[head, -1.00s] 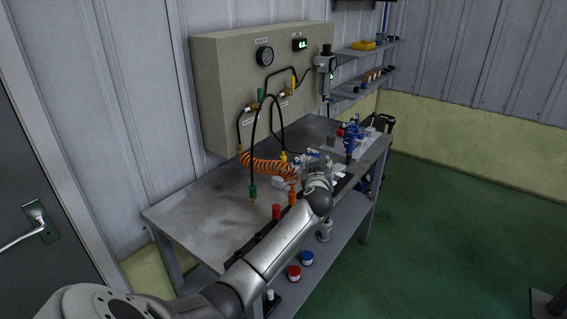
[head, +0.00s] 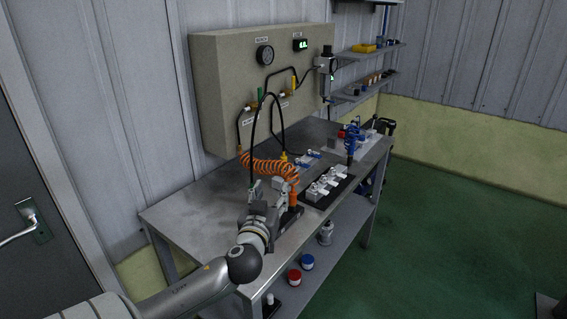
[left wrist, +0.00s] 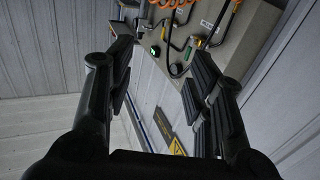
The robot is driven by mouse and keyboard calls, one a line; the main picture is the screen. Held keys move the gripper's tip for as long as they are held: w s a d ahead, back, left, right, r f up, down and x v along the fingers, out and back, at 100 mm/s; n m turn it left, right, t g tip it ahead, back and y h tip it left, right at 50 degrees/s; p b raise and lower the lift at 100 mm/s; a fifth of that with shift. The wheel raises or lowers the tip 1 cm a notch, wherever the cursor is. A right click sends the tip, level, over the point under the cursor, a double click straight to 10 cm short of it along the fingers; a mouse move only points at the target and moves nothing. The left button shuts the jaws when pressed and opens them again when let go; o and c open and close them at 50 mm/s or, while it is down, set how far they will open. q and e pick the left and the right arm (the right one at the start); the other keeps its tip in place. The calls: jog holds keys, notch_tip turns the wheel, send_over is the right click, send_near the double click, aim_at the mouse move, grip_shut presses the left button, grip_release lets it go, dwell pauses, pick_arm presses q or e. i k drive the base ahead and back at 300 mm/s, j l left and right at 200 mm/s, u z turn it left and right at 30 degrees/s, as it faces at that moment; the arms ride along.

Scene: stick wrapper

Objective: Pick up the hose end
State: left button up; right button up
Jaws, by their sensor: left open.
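An orange coiled hose (head: 262,168) hangs in front of the panel and runs to an orange end piece (head: 293,196) at the bench. A black hose (head: 252,140) loops down from the panel; its green end is mostly hidden by my left gripper. My left gripper (head: 270,189) is open over the bench's near part, its fingers pointing away, just left of the orange end piece. I cannot tell whether it touches either hose. In the left wrist view the open fingers (left wrist: 160,62) hold nothing, with orange coils (left wrist: 257,14) beyond them. My right gripper is not in view.
The panel (head: 222,75) stands at the back of the metal bench (head: 190,212). Red (head: 294,276) and blue (head: 307,262) caps sit on the lower shelf. The bench's left part is clear.

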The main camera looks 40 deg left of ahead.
aim_at(282, 157)
jog(key=i+j, duration=0.35)
jog(key=j, duration=0.15)
jog(key=i+j, duration=0.35)
jog(key=j, duration=0.1)
